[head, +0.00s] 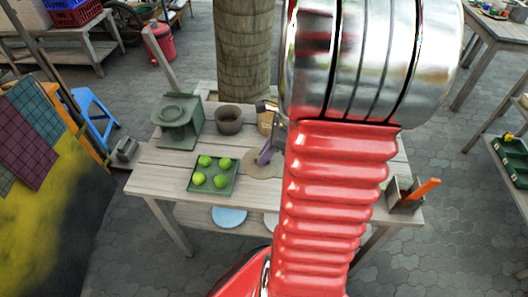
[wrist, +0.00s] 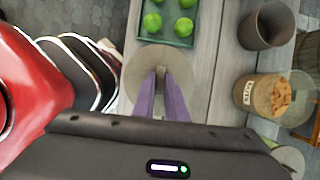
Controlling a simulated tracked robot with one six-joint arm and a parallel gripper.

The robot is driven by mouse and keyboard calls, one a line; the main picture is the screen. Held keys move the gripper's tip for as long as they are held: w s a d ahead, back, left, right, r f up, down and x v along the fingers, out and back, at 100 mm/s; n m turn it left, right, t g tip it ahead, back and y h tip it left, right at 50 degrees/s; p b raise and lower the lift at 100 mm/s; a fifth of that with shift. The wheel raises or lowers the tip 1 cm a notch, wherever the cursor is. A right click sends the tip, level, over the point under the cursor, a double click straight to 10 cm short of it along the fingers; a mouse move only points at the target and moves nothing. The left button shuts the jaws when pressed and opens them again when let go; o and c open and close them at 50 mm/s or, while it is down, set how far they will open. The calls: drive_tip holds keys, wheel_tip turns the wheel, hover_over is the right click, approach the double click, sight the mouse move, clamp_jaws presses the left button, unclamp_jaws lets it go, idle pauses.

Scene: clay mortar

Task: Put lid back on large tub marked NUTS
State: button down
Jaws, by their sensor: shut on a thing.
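A round grey-brown lid (wrist: 137,68) with a small raised grip at its centre is under my gripper (wrist: 160,78). The purple fingers are shut on that grip; in the head view my gripper (head: 265,155) is over the lid (head: 254,170). I cannot tell whether the lid touches the table or is just above it. An open tub (wrist: 257,97) with a pale label and brown nut-like pieces inside stands to the right in the wrist view. The label is too small to read surely. In the head view the tub (head: 265,121) is behind my gripper, partly hidden by my arm.
A green tray (head: 208,190) with several green fruits lies left of the lid on the wooden table (head: 160,170). A dark brown pot (head: 228,121) and a green scale-like device (head: 178,122) stand behind. A box with an orange-handled tool (head: 405,197) is at the right end.

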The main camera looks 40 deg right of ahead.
drive_tip(key=shift+w+a+n, duration=0.15)
drive_tip(key=shift+w+n, duration=0.25)
drive_tip(key=shift+w, duration=0.1)
drive_tip(key=w+a+n+g+h, duration=0.2)
drive_tip(key=w+a+n+g, duration=0.5)
drive_tip(key=w+a+n, duration=1.5)
drive_tip(key=a+n, duration=0.2)
drive_tip(key=n, duration=0.3)
drive_tip(key=shift+w+n+g+h, duration=0.25)
drive_tip(key=shift+n+g+h, duration=0.05)
drive_tip(key=shift+g+h, duration=0.1)
